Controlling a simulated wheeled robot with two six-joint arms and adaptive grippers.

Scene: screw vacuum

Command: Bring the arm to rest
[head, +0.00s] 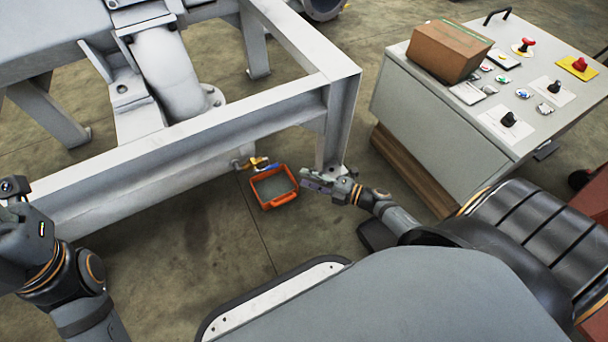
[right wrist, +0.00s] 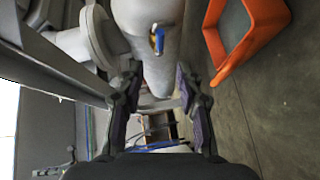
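My right arm reaches forward in the head view, and its gripper (head: 318,180) is low beside the leg of the grey frame, just right of an orange tray. In the right wrist view the two fingers of this gripper (right wrist: 160,90) stand apart with nothing between them. My left arm is at the left edge of the head view. Its gripper (head: 14,188) is partly cut off and its fingers cannot be made out.
The orange tray (head: 262,203) sits on the floor under a valve with a blue handle (head: 268,168). The grey frame (head: 200,150) crosses ahead. A control cabinet (head: 430,125) carrying a cardboard box (head: 447,50) stands right. Floor left of the tray is clear.

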